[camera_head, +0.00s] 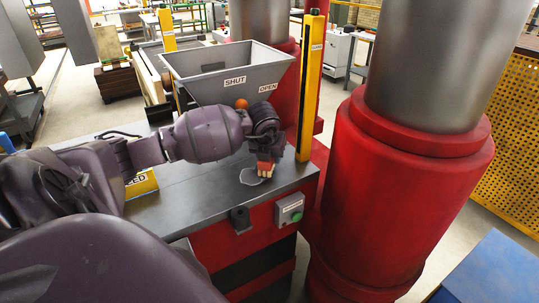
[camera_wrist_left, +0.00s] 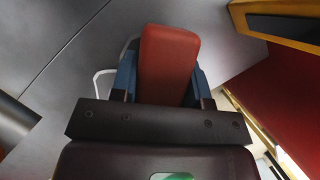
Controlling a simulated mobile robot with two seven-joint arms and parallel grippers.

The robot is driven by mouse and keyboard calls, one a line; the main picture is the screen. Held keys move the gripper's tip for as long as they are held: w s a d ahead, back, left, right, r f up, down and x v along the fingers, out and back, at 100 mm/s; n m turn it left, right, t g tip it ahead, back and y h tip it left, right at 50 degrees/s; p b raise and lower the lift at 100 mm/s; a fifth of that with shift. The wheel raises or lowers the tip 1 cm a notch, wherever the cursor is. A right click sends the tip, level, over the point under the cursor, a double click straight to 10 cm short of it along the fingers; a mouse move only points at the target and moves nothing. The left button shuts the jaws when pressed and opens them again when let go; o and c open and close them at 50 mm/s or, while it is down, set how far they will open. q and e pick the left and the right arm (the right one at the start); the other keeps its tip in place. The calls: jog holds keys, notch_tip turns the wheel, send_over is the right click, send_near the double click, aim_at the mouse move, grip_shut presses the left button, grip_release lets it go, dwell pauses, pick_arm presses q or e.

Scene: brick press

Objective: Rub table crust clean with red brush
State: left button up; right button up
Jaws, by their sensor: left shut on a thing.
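My left gripper (camera_head: 268,154) points down over the right part of the grey table (camera_head: 205,205). It is shut on the red brush (camera_head: 264,167), whose pale bristles face the tabletop. I cannot tell for sure whether the bristles touch it. The crust (camera_head: 250,181) is a pale-edged patch on the table, under and just left of the brush. In the left wrist view the red brush (camera_wrist_left: 168,62) sits between the blue fingers of my left gripper (camera_wrist_left: 166,88). Part of the crust's pale outline (camera_wrist_left: 102,80) shows left of it; the brush hides the rest. My right gripper is not in view.
A grey hopper (camera_head: 225,78) and an orange knob (camera_head: 241,103) stand behind my arm. A yellow post (camera_head: 311,85) rises close at the right, with thick red columns (camera_head: 400,190) beyond. A button box (camera_head: 289,210) and black fixture (camera_head: 240,219) are at the front edge.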

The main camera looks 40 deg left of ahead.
pick_arm(q)
jog(key=shift+f+b, duration=0.9)
jog(key=shift+f, duration=0.1)
dwell(0.4)
jog(key=shift+s, duration=0.1)
